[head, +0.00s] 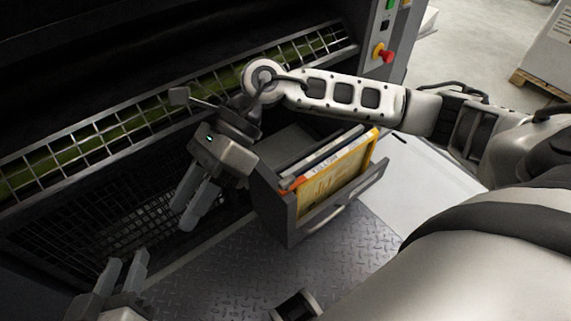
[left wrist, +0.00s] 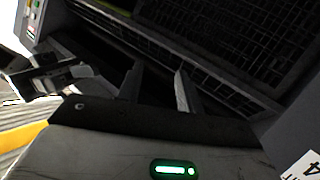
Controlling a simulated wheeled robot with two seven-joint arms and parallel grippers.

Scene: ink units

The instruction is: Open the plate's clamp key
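My left gripper (head: 127,262) is at the lower left of the head view. In the left wrist view its two fingers (left wrist: 155,80) stand apart with nothing between them, in front of dark mesh. My right gripper (head: 182,216) hangs in front of the machine's lower mesh, fingers angled down.
A grey open drawer (head: 287,215) holding a yellow folder (head: 338,172) is right of my right gripper. The dark machine has a barred guard (head: 112,133) and a red stop button (head: 384,54). Tread-plate floor (head: 235,268) lies in front.

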